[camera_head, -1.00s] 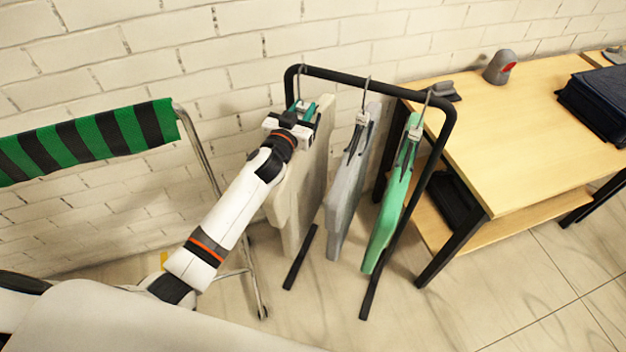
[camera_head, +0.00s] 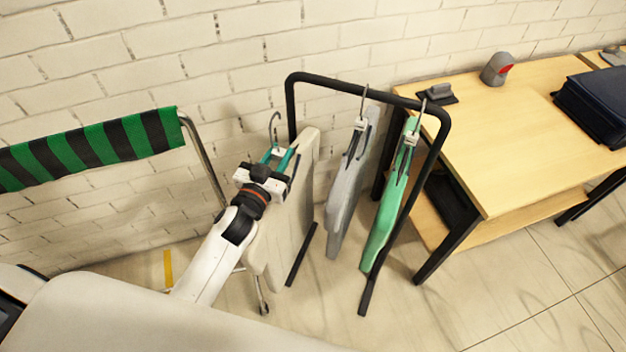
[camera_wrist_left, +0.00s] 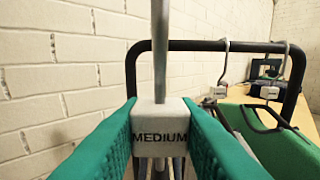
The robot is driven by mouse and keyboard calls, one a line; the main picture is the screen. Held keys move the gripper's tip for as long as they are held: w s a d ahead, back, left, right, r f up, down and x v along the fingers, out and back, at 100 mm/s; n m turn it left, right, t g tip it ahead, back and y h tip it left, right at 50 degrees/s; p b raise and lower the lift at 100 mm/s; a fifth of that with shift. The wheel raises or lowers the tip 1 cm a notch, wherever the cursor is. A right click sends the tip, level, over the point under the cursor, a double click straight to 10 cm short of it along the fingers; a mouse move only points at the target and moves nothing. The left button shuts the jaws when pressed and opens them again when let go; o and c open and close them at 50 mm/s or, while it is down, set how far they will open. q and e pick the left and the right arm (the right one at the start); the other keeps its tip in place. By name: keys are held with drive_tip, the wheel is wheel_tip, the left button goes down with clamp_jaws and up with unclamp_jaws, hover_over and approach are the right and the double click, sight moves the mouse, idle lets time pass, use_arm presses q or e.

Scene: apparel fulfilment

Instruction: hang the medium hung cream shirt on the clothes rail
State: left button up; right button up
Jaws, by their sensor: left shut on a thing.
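The cream shirt (camera_head: 292,205) hangs from a hanger held by my left gripper (camera_head: 277,158). The gripper is shut on the hanger's neck block, marked MEDIUM, which shows between the green fingers in the wrist view (camera_wrist_left: 160,132). The hanger's hook (camera_head: 273,122) points up and stands apart from the black clothes rail (camera_head: 345,83), to the left of its left end. The rail also shows beyond the hook in the wrist view (camera_wrist_left: 190,45). The arm hides part of the shirt. My right gripper is not in view.
A grey garment (camera_head: 350,190) and a green garment (camera_head: 388,205) hang on the rail's middle and right. A wooden table (camera_head: 500,140) stands close on the right. A green-and-black striped hanging piece (camera_head: 90,150) on a metal frame is at left. A brick wall is behind.

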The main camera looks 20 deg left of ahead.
use_arm(q)
drive_tip(key=s, duration=0.4)
drive_tip(key=s+a+p, duration=0.1)
drive_tip(key=s, duration=0.9)
drive_tip(key=shift+a+r+p, duration=0.15)
drive_tip(key=shift+a+p, duration=0.1)
drive_tip(key=shift+p, duration=0.05)
